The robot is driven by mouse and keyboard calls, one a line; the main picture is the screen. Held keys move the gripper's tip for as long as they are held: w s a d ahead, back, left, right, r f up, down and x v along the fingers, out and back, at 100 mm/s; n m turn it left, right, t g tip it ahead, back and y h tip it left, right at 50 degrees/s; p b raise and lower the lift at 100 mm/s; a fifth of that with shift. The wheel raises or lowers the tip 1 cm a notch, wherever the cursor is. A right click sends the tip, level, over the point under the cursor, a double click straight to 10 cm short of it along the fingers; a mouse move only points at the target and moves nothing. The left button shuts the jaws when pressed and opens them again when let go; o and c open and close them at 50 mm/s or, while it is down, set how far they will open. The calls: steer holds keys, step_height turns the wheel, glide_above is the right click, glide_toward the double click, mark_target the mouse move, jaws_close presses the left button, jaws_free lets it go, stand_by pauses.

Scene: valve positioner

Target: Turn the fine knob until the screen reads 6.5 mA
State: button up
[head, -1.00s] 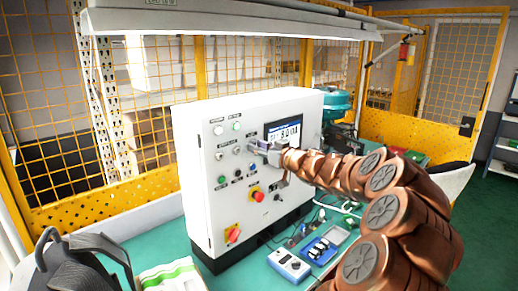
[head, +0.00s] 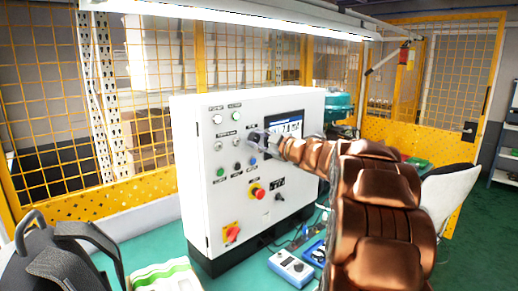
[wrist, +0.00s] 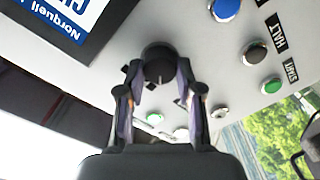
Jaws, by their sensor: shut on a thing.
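A white control box (head: 198,207) stands on the green bench in the head view. Its screen (head: 284,127) shows large digits, too small and partly covered to read surely; the first may be a 7. My gripper (head: 258,139) is at the front panel, just left of the screen. In the wrist view my gripper (wrist: 158,84) has its two fingers on either side of a round black knob (wrist: 158,60), closed on it. The knob's label is not readable, and the fingers hide it in the head view. The screen's corner (wrist: 68,18) shows in the wrist view.
Around the knob are a blue button (wrist: 225,9), a black one (wrist: 254,54) and a green one (wrist: 271,86). A red emergency stop (head: 257,193) and a red switch (head: 233,233) sit lower. A chair (head: 85,245) stands at left.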

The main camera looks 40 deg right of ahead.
steer(key=shift+n+b, duration=0.85)
steer(key=shift+n, duration=0.35)
steer(key=o, duration=1.1)
steer(key=shift+o, duration=0.2)
steer(key=shift+s, duration=0.15)
steer(key=s+d, duration=0.1)
steer(key=s, duration=1)
steer(key=shift+s+d, duration=0.35)
steer(key=shift+w, duration=0.1)
